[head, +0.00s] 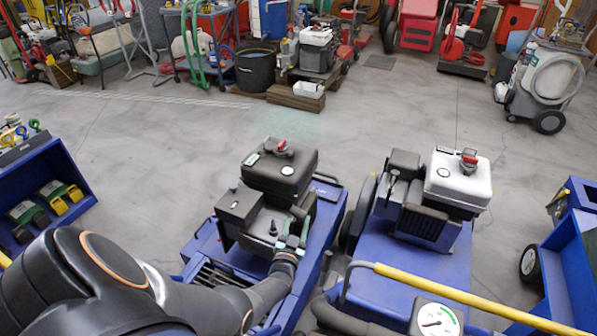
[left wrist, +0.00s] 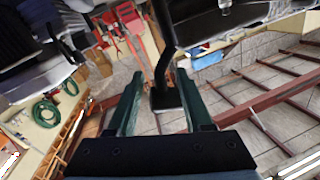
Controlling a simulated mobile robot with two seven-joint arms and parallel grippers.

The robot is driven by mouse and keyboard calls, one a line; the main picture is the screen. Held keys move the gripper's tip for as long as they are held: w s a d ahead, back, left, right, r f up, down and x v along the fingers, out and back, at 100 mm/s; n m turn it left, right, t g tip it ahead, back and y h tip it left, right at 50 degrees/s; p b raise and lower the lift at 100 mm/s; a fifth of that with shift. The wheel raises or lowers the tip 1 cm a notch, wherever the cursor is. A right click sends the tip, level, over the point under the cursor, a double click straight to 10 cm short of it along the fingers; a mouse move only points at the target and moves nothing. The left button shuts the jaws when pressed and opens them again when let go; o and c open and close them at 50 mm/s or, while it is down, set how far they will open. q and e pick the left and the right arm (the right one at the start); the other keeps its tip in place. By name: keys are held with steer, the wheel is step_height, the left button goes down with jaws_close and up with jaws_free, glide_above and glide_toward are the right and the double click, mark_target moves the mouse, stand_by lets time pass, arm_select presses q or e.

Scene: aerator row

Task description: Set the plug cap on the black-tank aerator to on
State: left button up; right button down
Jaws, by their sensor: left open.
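The black-tank aerator (head: 279,178) stands in the middle of the head view on a blue frame, with a red-marked knob (head: 281,148) on top of its tank. My left gripper (head: 292,238) is at the near side of its engine, below the tank. It also shows in the left wrist view (left wrist: 158,88), with two green fingers open. A dark block on a black lead, which looks like the plug cap (left wrist: 165,98), shows between the fingers; I cannot tell if they touch it. In the head view the cap cannot be made out clearly. My right gripper is not in view.
A white-tank aerator (head: 458,182) stands close to the right, with a yellow bar (head: 470,297) in front. A blue bin (head: 68,165) with yellow-and-green items is at left. A blue cart (head: 570,250) is at far right.

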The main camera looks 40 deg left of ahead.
arm_select(q)
steer(key=shift+w+a, duration=0.2)
steer(key=shift+w, duration=0.15)
steer(key=shift+c, duration=0.2)
jaws_close()
steer(key=shift+d, duration=0.15)
stand_by(0.9)
